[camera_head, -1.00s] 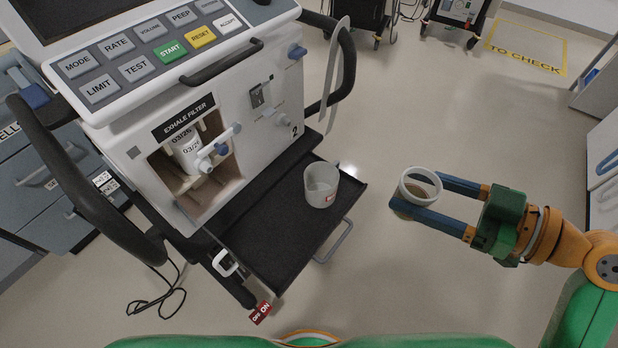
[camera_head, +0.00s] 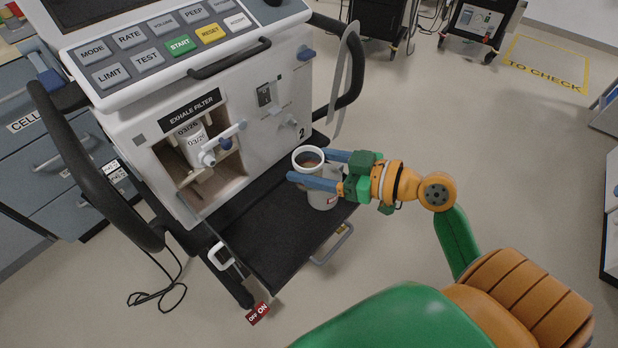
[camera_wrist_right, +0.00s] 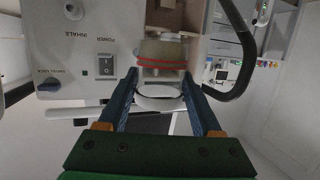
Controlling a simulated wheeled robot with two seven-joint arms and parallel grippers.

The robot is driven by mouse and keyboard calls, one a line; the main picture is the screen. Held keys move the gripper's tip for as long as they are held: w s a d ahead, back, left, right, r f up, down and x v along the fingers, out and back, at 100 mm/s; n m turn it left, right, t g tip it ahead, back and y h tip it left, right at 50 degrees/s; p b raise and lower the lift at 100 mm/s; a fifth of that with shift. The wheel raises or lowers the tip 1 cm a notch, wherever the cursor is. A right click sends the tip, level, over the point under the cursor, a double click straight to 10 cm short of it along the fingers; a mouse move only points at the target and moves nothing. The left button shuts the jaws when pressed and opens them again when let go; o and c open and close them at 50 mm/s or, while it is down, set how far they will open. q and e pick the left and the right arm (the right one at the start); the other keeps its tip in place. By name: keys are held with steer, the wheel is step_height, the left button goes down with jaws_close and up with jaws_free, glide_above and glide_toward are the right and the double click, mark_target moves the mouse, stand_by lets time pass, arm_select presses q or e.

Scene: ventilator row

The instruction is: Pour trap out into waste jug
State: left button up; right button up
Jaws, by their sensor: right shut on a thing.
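The trap (camera_head: 309,159) is a small round cup with a white rim and brownish liquid inside. My right gripper (camera_head: 312,167) is shut on it, a blue finger on each side, and holds it close to upright. The waste jug (camera_head: 322,199) is a grey vessel on the ventilator's black tray. The trap and fingers overlap the jug in the head view, hiding most of its mouth; the height gap is hard to tell. In the right wrist view a white ring (camera_wrist_right: 158,98) shows between the fingers. My left gripper is not in view.
The ventilator (camera_head: 240,135) stands behind and left of the trap, with its exhale filter bay (camera_head: 205,165) open. The black tray (camera_head: 262,235) is otherwise bare. A tray handle (camera_head: 333,245) sticks out in front. A grey drawer cabinet (camera_head: 50,150) stands at left.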

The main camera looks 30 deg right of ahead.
steer(key=a+f+m+h, duration=0.1)
steer(key=f, duration=0.4)
steer(key=w+a+f+m+t+h+b, duration=0.1)
steer(key=f+h, duration=0.1)
steer(key=f, duration=0.3)
steer(key=w+a+f+m+t+h+b, duration=0.1)
steer(key=a+f, duration=0.1)
steer(key=f, duration=0.3)
steer(key=shift+w+f+m, duration=0.15)
steer(key=shift+w+m, duration=0.1)
steer(key=shift+m, duration=0.05)
steer(key=shift+d+b, duration=0.1)
steer(key=shift+b, duration=0.2)
steer(key=w+d+r+m+y+b, duration=0.1)
steer(key=d+r+m+y, duration=0.1)
steer(key=d+r+m, duration=0.3)
steer(key=shift+w+d+r+m+b, duration=0.2)
steer(key=shift+w+d+m+b, duration=0.2)
steer(key=shift+m, duration=0.4)
